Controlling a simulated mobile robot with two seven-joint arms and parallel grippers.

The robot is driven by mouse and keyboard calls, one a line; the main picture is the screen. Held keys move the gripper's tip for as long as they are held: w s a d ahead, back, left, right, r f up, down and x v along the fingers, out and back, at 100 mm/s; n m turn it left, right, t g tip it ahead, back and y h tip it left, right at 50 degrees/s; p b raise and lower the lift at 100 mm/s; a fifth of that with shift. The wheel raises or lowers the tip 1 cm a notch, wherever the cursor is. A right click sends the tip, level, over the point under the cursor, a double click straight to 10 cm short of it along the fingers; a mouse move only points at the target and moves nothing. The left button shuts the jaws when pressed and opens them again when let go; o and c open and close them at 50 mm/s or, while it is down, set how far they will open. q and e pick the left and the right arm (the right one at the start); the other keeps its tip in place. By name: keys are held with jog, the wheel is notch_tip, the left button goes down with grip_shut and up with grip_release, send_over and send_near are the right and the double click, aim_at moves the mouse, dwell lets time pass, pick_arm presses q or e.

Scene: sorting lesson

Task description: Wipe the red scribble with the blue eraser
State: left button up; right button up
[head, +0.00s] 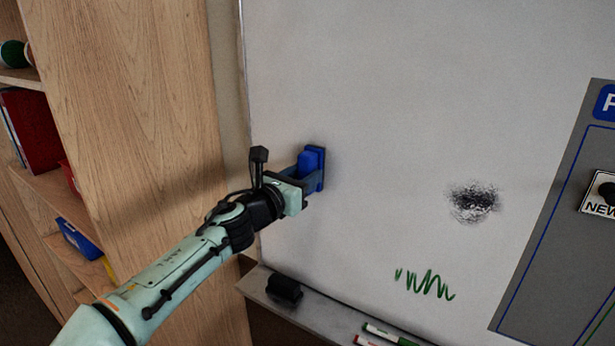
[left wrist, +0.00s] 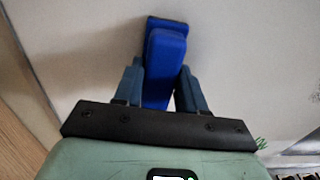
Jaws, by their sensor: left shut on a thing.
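My left gripper (head: 306,180) is shut on the blue eraser (head: 311,160) at the left part of the whiteboard (head: 390,90). The eraser is upright and appears to be against the board; exact contact is hard to tell. In the left wrist view, the blue eraser (left wrist: 164,65) sits between the two fingers of the left gripper (left wrist: 160,85). No red scribble shows in either view; the board behind the eraser and gripper is hidden. A black scribbled patch (head: 473,201) and a green scribble (head: 425,284) are on the board to the right.
A ledge (head: 335,317) below the board holds a black eraser (head: 284,291) and markers (head: 388,334). A wooden shelf unit (head: 150,120) stands close on the left. A grey panel (head: 560,220) with a card (head: 600,195) is at the right. The upper board is clear.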

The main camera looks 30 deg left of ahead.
pick_arm(q)
jog(key=shift+s+a+b, duration=0.15)
jog(key=shift+s+b, duration=0.15)
jog(key=shift+s, duration=2.7)
jog(key=shift+a, duration=0.1)
jog(key=s, duration=0.3)
jog(key=shift+a, duration=0.1)
